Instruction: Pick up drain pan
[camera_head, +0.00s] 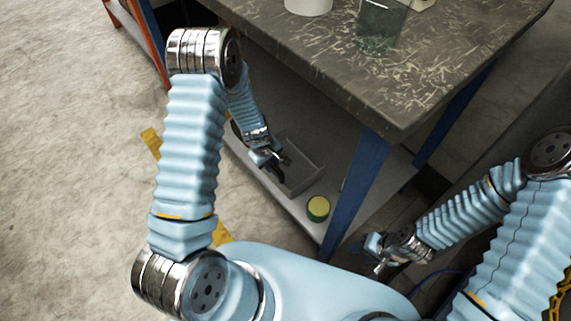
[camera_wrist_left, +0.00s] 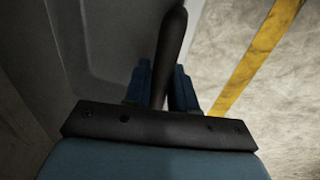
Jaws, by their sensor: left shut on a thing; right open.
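The drain pan (camera_head: 309,181) is a grey, shallow, open box at the lower shelf under the table. My left gripper (camera_head: 277,168) reaches down to the pan's left side and is shut on its edge. In the left wrist view, my left gripper's blue fingers (camera_wrist_left: 160,88) stand on either side of a dark upright strip, and the grey pan surface (camera_wrist_left: 98,40) lies to the left. Whether the pan touches the shelf is hard to tell. My right gripper (camera_head: 376,256) is open and empty, right of the blue table leg.
A yellow-topped green round container (camera_head: 318,207) stands on the shelf near the pan. The worn tabletop (camera_head: 395,82) overhangs the shelf, with a white container (camera_head: 308,5) and a glass vessel (camera_head: 379,27) on it. A blue leg (camera_head: 350,192) stands right of the pan. Open floor lies left.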

